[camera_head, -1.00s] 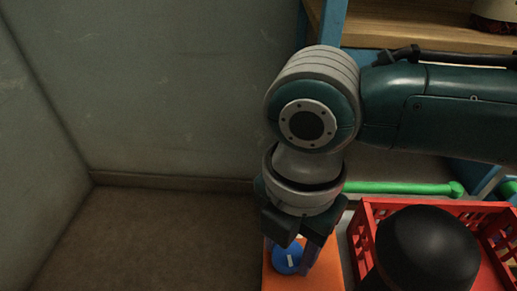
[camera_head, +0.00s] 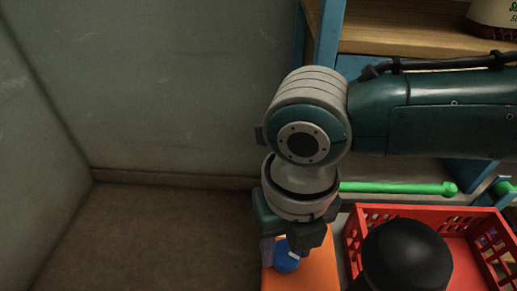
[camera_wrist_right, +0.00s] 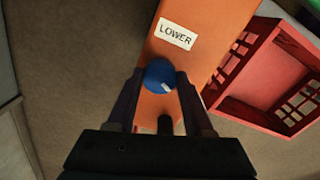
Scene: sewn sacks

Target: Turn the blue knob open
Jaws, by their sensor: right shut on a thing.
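The blue knob (camera_head: 286,262) sits on an orange panel (camera_head: 318,272) at the bottom of the head view. A small white mark shows on the knob. My right gripper (camera_head: 282,258) reaches down over the panel and is shut on the knob. In the right wrist view the knob (camera_wrist_right: 160,76) is between the two fingertips of my right gripper (camera_wrist_right: 158,84), with its white mark toward the lower right. A white label reading "LOWER" (camera_wrist_right: 175,33) is on the orange panel beyond the knob. My left gripper is not in view.
A red crate (camera_head: 365,222) stands just right of the orange panel, with a black rounded thing (camera_head: 405,255) in front of it. A green bar (camera_head: 400,188) runs behind the crate. A wooden shelf (camera_head: 420,30) is at upper right. Bare floor (camera_head: 150,240) lies at left.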

